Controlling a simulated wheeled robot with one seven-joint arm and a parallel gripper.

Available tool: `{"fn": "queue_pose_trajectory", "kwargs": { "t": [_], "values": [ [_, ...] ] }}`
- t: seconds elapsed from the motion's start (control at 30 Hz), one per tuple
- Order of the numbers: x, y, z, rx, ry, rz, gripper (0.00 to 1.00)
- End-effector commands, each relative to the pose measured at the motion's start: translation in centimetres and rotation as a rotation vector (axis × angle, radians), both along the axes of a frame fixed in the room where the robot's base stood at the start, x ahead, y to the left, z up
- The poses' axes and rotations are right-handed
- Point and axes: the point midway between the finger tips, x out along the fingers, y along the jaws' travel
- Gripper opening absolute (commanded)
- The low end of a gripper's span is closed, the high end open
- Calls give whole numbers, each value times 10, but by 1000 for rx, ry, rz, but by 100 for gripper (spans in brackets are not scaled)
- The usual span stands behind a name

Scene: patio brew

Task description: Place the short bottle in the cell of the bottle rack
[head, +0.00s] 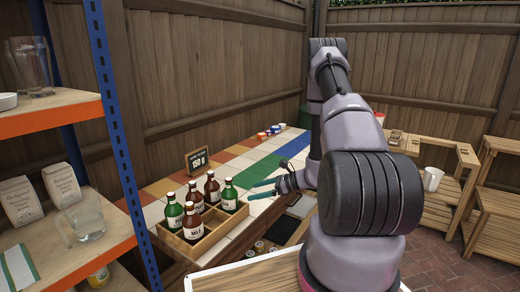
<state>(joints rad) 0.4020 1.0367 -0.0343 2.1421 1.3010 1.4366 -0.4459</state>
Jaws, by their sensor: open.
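The wooden bottle rack (217,238) stands on the tiled counter left of centre. It holds several bottles: a green bottle (174,213) at the left, a brown bottle (193,226) at the front, two brown bottles behind, and a green bottle (229,196) at the right. I cannot tell which, if any, is the short bottle. Bare cells show at the front right of the rack. My gripper (250,191), with teal fingers, is open just right of the rack and the right green bottle. Nothing shows between its fingers.
A price sign (197,161) stands behind the rack. Small colored cups (270,132) sit at the counter's far end. A blue-posted shelf (66,245) with glasses and bags fills the left. A white mug (433,179) stands on wooden furniture at right. My arm hides part of the counter.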

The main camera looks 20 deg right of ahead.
Motion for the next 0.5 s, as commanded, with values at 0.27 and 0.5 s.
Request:
{"fn": "queue_pose_trajectory", "kwargs": {
  "t": [0.27, 0.5],
  "values": [
    [-1, 23, 77, -85, -102, 184, 100],
    [-38, 57, 189, -298, -273, 503, 100]
  ]
}}
